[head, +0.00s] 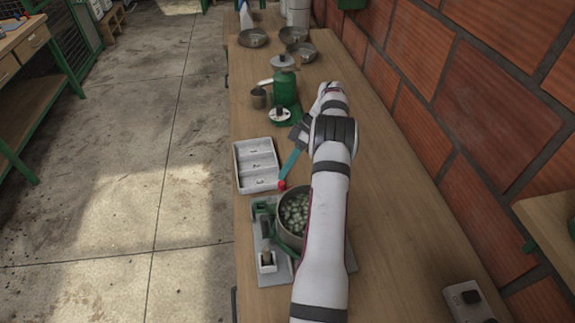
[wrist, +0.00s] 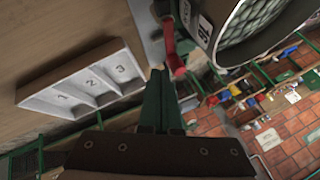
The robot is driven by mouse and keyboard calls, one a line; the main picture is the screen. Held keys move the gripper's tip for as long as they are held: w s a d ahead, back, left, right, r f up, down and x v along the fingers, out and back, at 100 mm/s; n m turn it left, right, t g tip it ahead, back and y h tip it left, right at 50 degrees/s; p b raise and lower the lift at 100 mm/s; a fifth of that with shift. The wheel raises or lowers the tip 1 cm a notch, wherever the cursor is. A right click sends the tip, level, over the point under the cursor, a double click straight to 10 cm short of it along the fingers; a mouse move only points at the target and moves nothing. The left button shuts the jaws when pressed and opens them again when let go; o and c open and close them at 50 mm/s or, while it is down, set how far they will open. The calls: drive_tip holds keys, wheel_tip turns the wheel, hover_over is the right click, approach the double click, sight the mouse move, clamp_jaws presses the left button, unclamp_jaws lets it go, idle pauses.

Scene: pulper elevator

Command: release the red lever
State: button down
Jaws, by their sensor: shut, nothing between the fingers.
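The red lever's round knob (head: 282,185) shows beside the metal pot of a small machine on the bench. In the wrist view the red lever (wrist: 173,50) hangs down near the top centre. My gripper (head: 286,176) has its green fingers together, with the tips close to the red knob. In the wrist view my gripper (wrist: 160,72) is shut and empty, just left of and below the lever's end. I cannot tell whether the tips touch it. The pot (head: 280,207) holds pale green pieces, and my arm hides part of it.
A white tray (head: 241,171) with three numbered compartments lies left of the lever. A green machine (head: 285,89), a metal cup (head: 259,97) and several pans (head: 252,38) stand farther back. A brick wall (head: 485,80) bounds the right. The bench right of my arm is mostly bare.

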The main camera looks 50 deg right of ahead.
drive_tip(key=v, duration=0.7)
idle(0.3)
